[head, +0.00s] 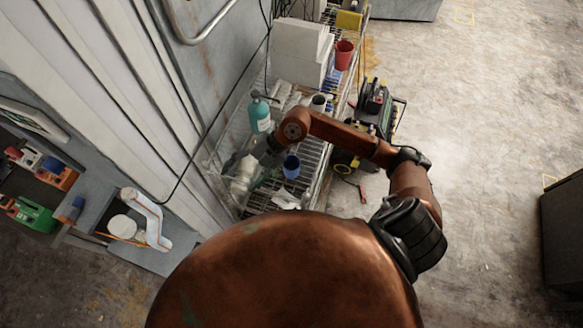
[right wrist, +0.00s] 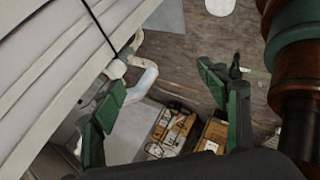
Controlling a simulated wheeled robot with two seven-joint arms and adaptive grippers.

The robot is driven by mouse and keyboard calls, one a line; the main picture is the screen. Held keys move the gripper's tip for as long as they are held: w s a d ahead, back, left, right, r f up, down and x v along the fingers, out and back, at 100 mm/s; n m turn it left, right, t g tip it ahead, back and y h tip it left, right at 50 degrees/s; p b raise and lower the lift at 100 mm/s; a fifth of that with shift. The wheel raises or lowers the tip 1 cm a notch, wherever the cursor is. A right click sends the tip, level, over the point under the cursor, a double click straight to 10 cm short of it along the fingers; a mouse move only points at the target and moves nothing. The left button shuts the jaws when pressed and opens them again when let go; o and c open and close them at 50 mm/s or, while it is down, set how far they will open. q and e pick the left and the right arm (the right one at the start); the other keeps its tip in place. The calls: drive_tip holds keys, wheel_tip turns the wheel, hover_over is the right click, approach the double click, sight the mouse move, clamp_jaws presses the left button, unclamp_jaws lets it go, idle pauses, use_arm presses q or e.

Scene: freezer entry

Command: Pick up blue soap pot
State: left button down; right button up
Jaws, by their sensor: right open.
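A teal-blue pump bottle (head: 260,115), which looks like the soap pot, stands upright on the wire shelf by the wall in the head view. My right gripper (head: 258,166) is just below it in the picture, apart from it, beside some white items (head: 241,178). In the right wrist view, the gripper (right wrist: 160,82) has its two green-padded fingers spread, with nothing held between them. I cannot make out the pump bottle in that view. My left gripper is not in view.
A dark blue cup (head: 291,167) stands on the wire shelf (head: 315,160) to the right of the gripper. Cardboard boxes (right wrist: 172,130) lie below in the wrist view. Floor at right is largely clear.

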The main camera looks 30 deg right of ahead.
drive_tip(key=w+d+f+m+h, duration=0.15)
drive_tip(key=d+f+h, duration=0.35)
drive_tip(key=d, duration=0.6)
drive_tip(key=m+g+h, duration=0.1)
drive_tip(key=h, duration=0.3)
hover_over(291, 165)
drive_tip(key=s+a, duration=0.1)
drive_tip(key=s, duration=0.1)
wheel_tip(291, 165, down, 2)
drive_tip(key=shift+d+f+p, duration=0.1)
drive_tip(key=shift+p, duration=0.2)
drive_tip(key=f, duration=0.1)
drive_tip(key=f+p, duration=0.1)
drive_tip(key=f, duration=0.1)
drive_tip(key=f+p, duration=0.1)
drive_tip(key=f, duration=0.1)
drive_tip(key=shift+s+a, duration=0.2)
drive_tip(key=shift+s, duration=0.05)
drive_tip(key=shift+f, duration=0.5)
drive_tip(key=c, duration=1.3)
drive_tip(key=shift+r, duration=0.1)
